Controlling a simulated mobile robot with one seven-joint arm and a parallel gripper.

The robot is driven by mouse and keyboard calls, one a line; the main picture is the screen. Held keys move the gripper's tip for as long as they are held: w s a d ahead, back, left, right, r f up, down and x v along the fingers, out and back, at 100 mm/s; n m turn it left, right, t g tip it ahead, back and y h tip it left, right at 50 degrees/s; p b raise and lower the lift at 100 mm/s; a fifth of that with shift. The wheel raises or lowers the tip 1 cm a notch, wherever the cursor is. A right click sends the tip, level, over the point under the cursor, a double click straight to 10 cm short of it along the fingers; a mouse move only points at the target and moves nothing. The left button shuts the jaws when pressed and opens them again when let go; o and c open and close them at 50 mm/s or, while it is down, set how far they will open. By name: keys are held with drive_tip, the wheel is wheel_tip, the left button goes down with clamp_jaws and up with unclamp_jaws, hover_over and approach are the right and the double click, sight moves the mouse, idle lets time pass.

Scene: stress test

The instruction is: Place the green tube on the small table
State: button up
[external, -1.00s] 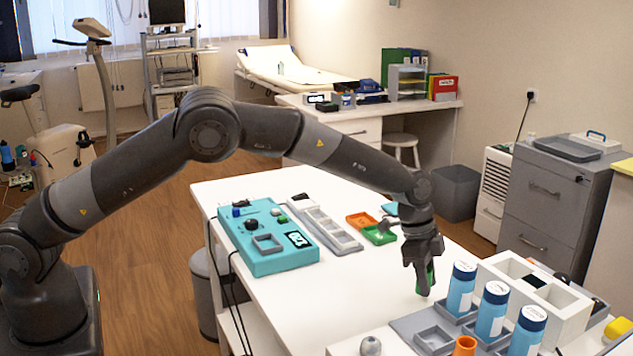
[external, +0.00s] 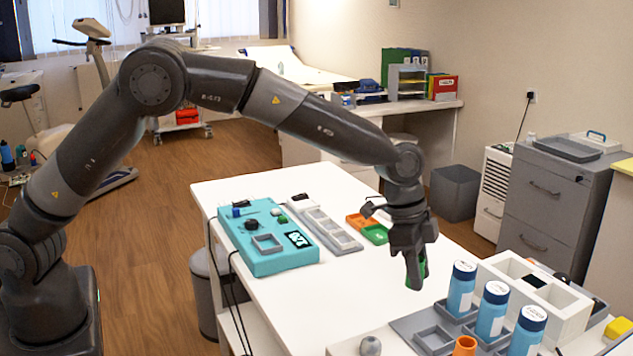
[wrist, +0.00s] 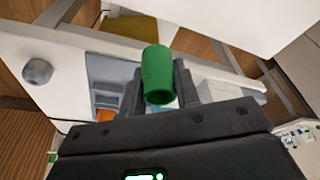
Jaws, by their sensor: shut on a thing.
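The green tube (wrist: 157,75) is held between the fingers of my gripper (external: 414,272). In the wrist view its open end faces the camera. In the external view a sliver of the green tube (external: 422,271) shows between the dark fingers, which point down above the white table (external: 350,292).
Several blue bottles (external: 492,310) stand in a grey tray (external: 405,326) at the front right, beside a white box (external: 560,309). A teal panel (external: 268,240), a grey slotted rack (external: 330,228), an orange tray (external: 361,220) and a green tray (external: 375,234) lie farther back. The table's middle is clear.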

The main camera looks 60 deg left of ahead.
drive_tip(key=s+a+n, duration=0.1)
drive_tip(key=a, duration=0.4)
drive_tip(key=a+n, duration=0.1)
drive_tip(key=a, duration=0.5)
drive_tip(key=s+a+n, duration=0.1)
drive_tip(key=a+n, duration=0.1)
drive_tip(key=a, duration=0.3)
drive_tip(key=shift+s+a+r+t+y, duration=0.3)
drive_tip(key=shift+r+y, duration=0.05)
drive_tip(key=shift+y, duration=0.05)
drive_tip(key=s+a+n, duration=0.3)
drive_tip(key=s+a, duration=0.3)
drive_tip(key=a, duration=0.7)
drive_tip(key=shift+s+f+n+t+y, duration=0.15)
drive_tip(key=shift+s+n+t+y, duration=0.15)
drive_tip(key=shift+s, duration=0.1)
drive_tip(key=w+d+n+y, duration=0.2)
drive_tip(key=d+n, duration=0.6)
drive_tip(key=d, duration=0.2)
hover_over(336, 260)
drive_tip(key=f, duration=0.7)
drive_tip(key=shift+s+d+f, duration=0.15)
drive_tip(key=shift+s+d, duration=0.15)
drive_tip(key=shift+s, duration=0.1)
drive_tip(key=shift+f, duration=1.95)
drive_tip(key=shift+f, duration=0.15)
drive_tip(key=o, duration=0.7)
drive_tip(key=shift+c, duration=0.2)
